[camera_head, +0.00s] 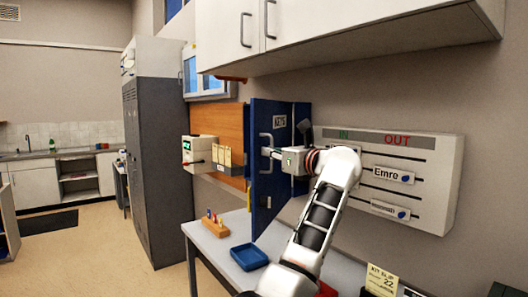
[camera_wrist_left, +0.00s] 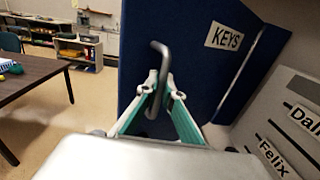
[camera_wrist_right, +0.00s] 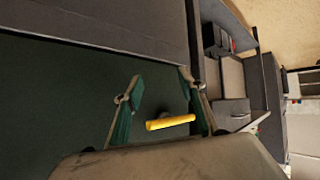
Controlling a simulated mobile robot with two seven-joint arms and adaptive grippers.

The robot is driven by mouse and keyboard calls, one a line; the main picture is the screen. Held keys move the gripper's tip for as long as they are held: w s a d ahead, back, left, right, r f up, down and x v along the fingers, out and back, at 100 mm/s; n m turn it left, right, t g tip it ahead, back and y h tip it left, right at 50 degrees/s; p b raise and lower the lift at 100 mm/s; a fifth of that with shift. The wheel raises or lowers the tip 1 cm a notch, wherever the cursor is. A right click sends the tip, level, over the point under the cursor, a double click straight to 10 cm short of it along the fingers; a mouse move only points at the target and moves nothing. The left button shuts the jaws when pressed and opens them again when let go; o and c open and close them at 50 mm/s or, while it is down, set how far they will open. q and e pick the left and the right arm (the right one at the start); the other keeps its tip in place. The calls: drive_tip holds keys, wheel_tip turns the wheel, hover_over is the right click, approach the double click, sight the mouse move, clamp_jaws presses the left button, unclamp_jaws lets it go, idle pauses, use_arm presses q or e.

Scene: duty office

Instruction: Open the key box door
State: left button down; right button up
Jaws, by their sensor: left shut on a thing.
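The blue key box door (camera_head: 262,200) stands swung out from the wall. The blue box body (camera_head: 301,115) shows partly behind it. In the left wrist view the door (camera_wrist_left: 205,75) carries a "KEYS" label (camera_wrist_left: 224,36) and a grey bar handle (camera_wrist_left: 160,50). My left gripper (camera_head: 272,153) is at the handle (camera_head: 266,139); in the left wrist view its fingers (camera_wrist_left: 163,85) are closed on the handle. The inside of the box is mostly hidden. My right gripper (camera_wrist_right: 158,82) is out of the head view; its fingers are apart in its wrist view.
A white IN/OUT board (camera_head: 430,165) hangs right of the box. Below are a desk (camera_head: 228,245), a blue tray (camera_head: 249,257) and a wooden peg block (camera_head: 214,226). White cupboards (camera_head: 335,25) hang above. A yellow bar (camera_wrist_right: 171,122) shows beyond my right gripper.

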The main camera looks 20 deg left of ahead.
use_arm(q)
drive_tip(key=shift+d+f, duration=0.2)
use_arm(e)
drive_tip(key=shift+s+f, duration=0.25)
drive_tip(key=shift+s, duration=0.05)
use_arm(q)
drive_tip(key=c, duration=2.5)
unclamp_jaws()
drive_tip(key=shift+s+r, duration=0.1)
use_arm(e)
drive_tip(key=shift+r, duration=0.25)
use_arm(q)
drive_tip(key=shift+d, duration=0.1)
